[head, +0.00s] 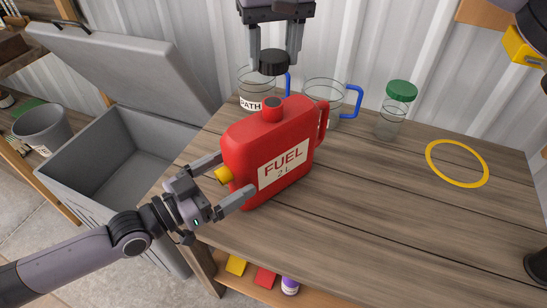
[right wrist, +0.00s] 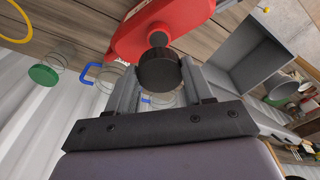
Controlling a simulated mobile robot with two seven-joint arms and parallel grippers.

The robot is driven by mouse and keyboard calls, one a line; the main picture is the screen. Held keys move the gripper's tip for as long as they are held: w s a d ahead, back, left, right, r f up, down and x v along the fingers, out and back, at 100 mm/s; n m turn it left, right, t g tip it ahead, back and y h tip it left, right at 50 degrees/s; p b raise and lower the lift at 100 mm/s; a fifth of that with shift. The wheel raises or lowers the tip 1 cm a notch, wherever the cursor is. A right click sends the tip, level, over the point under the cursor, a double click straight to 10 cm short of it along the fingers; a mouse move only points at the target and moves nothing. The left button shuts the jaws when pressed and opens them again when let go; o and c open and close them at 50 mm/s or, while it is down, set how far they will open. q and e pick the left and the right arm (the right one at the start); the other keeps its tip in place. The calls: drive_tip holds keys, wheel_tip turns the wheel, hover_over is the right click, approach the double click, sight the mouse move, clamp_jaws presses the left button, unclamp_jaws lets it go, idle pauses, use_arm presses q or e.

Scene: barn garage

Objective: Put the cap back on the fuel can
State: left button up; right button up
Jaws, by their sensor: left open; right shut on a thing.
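The red fuel can (head: 245,142) stands upright on the wooden workbench, its short neck (head: 272,103) uncapped and a yellow part (head: 224,175) low on its left side. It also shows in the right wrist view (right wrist: 170,20). My right gripper (head: 275,66) is shut on the black cap (head: 272,58) and holds it above the neck, apart from it. The cap shows between the fingers in the right wrist view (right wrist: 159,70). My left gripper (head: 224,180) is open, its fingers to either side of the yellow part at the can's lower left; whether they touch the can I cannot tell.
Behind the can are two clear mugs with blue handles (head: 355,100) and a jar with a green lid (head: 401,91). A yellow ring (head: 457,163) lies at the right. An open grey chest (head: 115,160) stands left of the bench.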

sight(272, 102)
use_arm(q)
drive_tip(key=shift+x, duration=1.65)
drive_tip(key=c, duration=1.4)
use_arm(e)
drive_tip(key=shift+f, duration=2.5)
drive_tip(key=shift+f, duration=0.9)
drive_tip(key=shift+f, duration=0.5)
